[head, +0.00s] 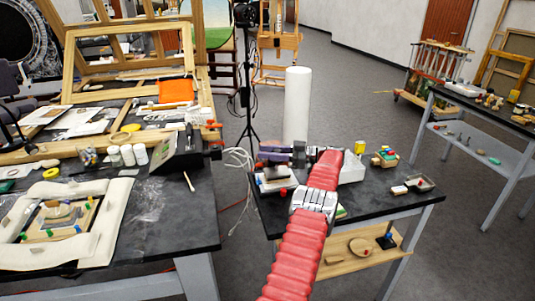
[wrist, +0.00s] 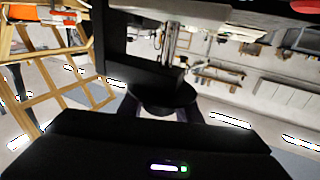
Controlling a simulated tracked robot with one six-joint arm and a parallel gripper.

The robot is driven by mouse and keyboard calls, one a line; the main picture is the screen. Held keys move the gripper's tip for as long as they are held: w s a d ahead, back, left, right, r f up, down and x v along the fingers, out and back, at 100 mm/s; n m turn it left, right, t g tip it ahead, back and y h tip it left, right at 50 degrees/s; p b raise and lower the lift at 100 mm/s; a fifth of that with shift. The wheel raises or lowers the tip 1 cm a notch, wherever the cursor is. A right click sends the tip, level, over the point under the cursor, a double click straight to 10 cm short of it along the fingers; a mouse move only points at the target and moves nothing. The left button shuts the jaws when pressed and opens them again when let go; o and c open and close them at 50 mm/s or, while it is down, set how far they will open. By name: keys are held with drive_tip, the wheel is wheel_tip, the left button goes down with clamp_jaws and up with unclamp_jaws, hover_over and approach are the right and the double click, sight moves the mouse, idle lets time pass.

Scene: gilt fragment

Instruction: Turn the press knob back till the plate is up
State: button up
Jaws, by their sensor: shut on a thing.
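My gripper (head: 270,153) is at the left end of the small dark table, at the end of my red arm. It is shut on the press knob, a dark round disc (wrist: 165,97) between the purple-grey fingers in the wrist view. A shiny upright screw or post (wrist: 171,45) shows beyond the knob. The small press (head: 275,181) sits under the gripper in the head view, with pale and reddish parts showing. The gripper covers its top. The plate's height cannot be made out in either view.
A white box (head: 351,168), a yellow can (head: 360,147) and small trays stand right of the press on the same table (head: 385,205). A tall white cylinder (head: 297,105) and a black stand (head: 246,80) rise behind. A cluttered workbench (head: 190,225) is at left.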

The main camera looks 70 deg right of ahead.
drive_tip(key=shift+r+y, duration=0.15)
drive_tip(key=shift+y, duration=0.15)
idle(0.4)
drive_tip(key=o, duration=1.1)
wheel_tip(320, 180, up, 10)
drive_tip(key=shift+f, duration=0.1)
